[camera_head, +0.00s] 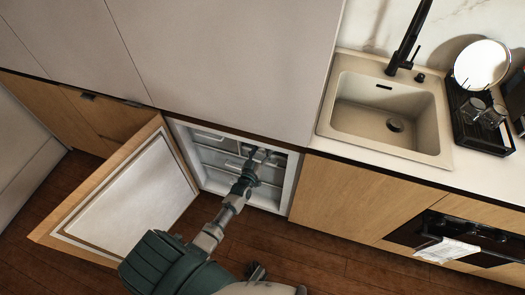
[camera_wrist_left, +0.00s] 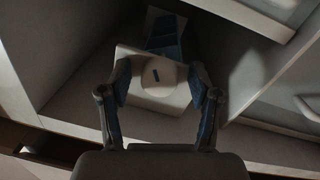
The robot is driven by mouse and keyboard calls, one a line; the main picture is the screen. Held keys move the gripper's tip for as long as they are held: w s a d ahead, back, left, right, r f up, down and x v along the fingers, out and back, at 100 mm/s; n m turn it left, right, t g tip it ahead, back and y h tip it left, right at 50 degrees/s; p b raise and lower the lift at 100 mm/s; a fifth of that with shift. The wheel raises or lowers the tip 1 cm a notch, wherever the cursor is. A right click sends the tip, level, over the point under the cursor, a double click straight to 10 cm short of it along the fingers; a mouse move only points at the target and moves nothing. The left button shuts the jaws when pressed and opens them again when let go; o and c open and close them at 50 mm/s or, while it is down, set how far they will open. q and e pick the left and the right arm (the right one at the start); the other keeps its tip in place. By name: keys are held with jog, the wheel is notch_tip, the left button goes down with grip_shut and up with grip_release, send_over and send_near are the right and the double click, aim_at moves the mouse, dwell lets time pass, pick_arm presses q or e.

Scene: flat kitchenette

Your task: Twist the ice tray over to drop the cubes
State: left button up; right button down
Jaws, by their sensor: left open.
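An under-counter freezer (camera_head: 203,150) stands open. My left arm reaches into it, and my left gripper (camera_head: 264,157) is inside, near its upper right part. In the left wrist view my left gripper (camera_wrist_left: 158,82) is open, with one finger on each side of a pale block (camera_wrist_left: 150,100) bearing a rounded front and a small dark mark. I cannot tell whether the fingers touch it. A blue piece with divisions, seemingly the ice tray (camera_wrist_left: 163,40), shows just beyond the block. Whether it holds cubes cannot be seen.
The freezer door (camera_head: 135,190) is swung open to the left of my arm. Pale drawer or shelf fronts (camera_head: 215,158) lie inside. Above right are a sink (camera_head: 385,110) and a dish rack (camera_head: 480,120).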

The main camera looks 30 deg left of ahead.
pick_arm(q)
jog(key=shift+w, duration=0.35)
jog(key=shift+a, duration=0.1)
jog(key=shift+c, duration=0.9)
jog(key=shift+a, duration=0.1)
jog(key=c, duration=1)
jog(key=shift+n, duration=0.8)
jog(key=o, duration=1.2)
jog(key=s, duration=0.4)
jog(key=s+d, duration=0.1)
jog(key=s, duration=0.3)
jog(key=s+d, duration=0.1)
jog(key=s, duration=0.3)
jog(key=shift+f, duration=0.15)
